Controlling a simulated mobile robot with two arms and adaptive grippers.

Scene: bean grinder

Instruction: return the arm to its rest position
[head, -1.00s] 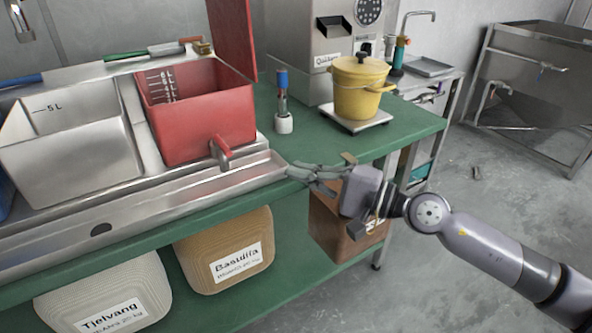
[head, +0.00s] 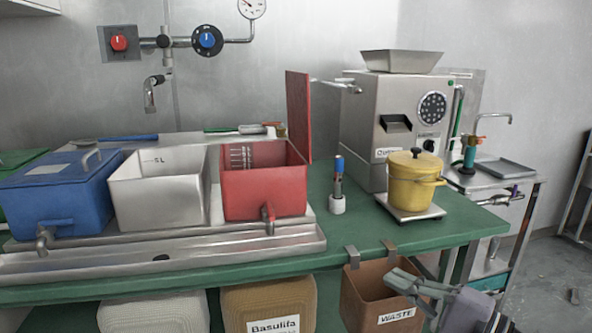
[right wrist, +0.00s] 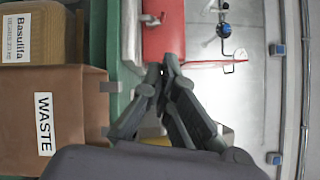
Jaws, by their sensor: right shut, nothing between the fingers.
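My right gripper (head: 396,279) shows at the bottom right of the head view, in front of the brown waste bin (head: 370,290) and below the green counter's front edge. Its fingers are shut with nothing between them. In the right wrist view the closed fingertips (right wrist: 165,67) point toward the red container, and the waste bin (right wrist: 55,120) is to the left. Most of my right arm is outside the head view. My left gripper is not in view.
The green counter (head: 460,222) holds a blue tank (head: 60,200), a steel tank (head: 160,190), a red container (head: 263,185), a yellow pot (head: 412,185) on a scale and a grinder (head: 385,105). Labelled sacks (head: 265,300) stand below.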

